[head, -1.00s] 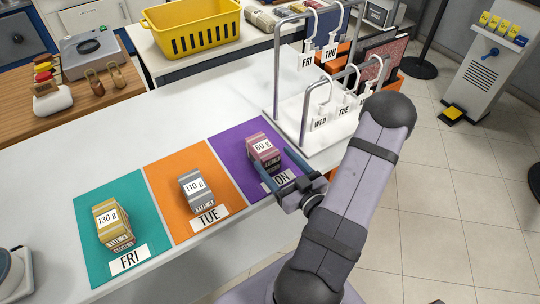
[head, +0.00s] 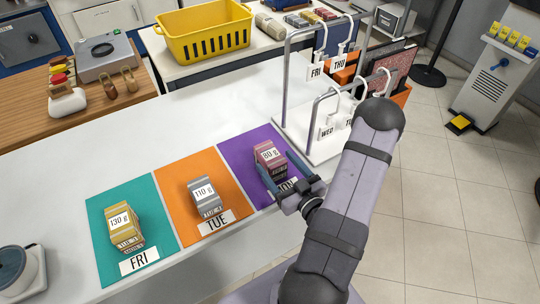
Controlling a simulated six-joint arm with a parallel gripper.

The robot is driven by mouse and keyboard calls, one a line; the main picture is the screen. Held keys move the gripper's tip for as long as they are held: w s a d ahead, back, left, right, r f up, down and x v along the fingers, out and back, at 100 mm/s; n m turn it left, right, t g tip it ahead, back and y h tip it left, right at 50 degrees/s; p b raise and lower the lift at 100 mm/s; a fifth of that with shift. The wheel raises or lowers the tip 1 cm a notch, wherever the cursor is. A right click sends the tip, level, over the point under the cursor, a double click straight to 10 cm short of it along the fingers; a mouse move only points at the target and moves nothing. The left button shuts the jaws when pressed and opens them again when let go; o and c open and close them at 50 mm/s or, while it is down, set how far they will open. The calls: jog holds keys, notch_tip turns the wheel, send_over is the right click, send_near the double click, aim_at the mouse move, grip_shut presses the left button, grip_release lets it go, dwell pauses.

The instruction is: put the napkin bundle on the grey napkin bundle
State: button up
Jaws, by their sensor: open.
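A pink-mauve napkin bundle (head: 269,157) labelled 80 g sits on the purple MON mat (head: 237,147). A grey napkin bundle (head: 205,195) labelled 110 g sits on the orange TUE mat (head: 172,177). A yellow napkin bundle (head: 122,226) labelled 130 g sits on the teal FRI mat (head: 111,202). My gripper (head: 277,162) is open at the pink-mauve bundle, with one blue finger on each side of its near end. I cannot tell whether the fingers touch it. My gripper partly covers the MON label.
A white hanger rack (head: 286,75) with day tags stands right behind the purple mat. A yellow basket (head: 204,39) is on the back table. A wooden counter (head: 95,125) with stamps is at the left. The white table (head: 195,115) is clear behind the mats.

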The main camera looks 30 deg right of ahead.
aim_at(270, 154)
jog(key=shift+w+r+p, duration=0.1)
jog(key=shift+w+p, duration=0.35)
jog(key=shift+w, duration=0.25)
jog(key=shift+w+d+f+p, duration=0.15)
jog(key=shift+w+p, duration=0.2)
jog(key=shift+w, duration=0.65)
jog(key=shift+w+f+p, duration=0.15)
jog(key=shift+w+p, duration=0.2)
jog(key=shift+w, duration=0.6)
jog(key=shift+c, duration=0.6)
jog(key=c, duration=1.1)
jog(key=shift+r, duration=0.15)
jog(key=shift+r, duration=4.9)
